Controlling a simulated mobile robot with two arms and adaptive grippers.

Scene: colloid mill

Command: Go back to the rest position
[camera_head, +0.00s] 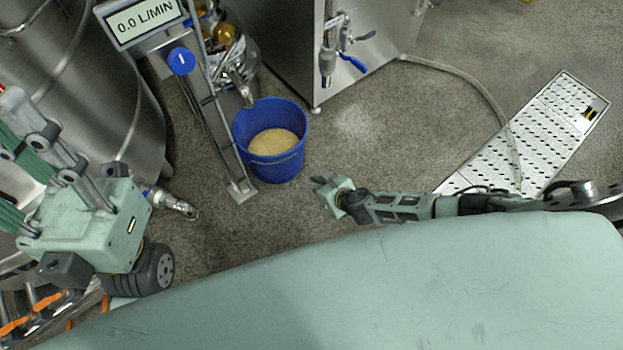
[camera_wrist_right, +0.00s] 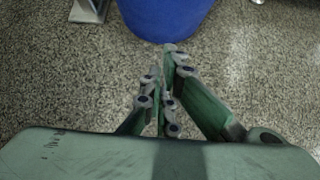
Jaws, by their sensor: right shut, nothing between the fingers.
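My right gripper (camera_head: 322,182) reaches in from the right in the head view and hangs over the grey floor. It is shut and empty. In the right wrist view its fingers (camera_wrist_right: 165,75) are together, with the blue bucket (camera_wrist_right: 165,15) just beyond them. The bucket (camera_head: 243,130) stands upright on the floor to the left of the right gripper, apart from it, and holds a tan material (camera_head: 273,142). At the left of the head view, part of my left arm shows; its gripper's fingertips cannot be made out.
A metal stand (camera_head: 240,186) with a flow display (camera_head: 145,20) reading 0.0 L/MIN is beside the bucket. A steel cabinet (camera_head: 275,45) with a blue-handled valve (camera_head: 350,62) is behind. A perforated drain cover (camera_head: 560,120) lies at right. Floor between is clear.

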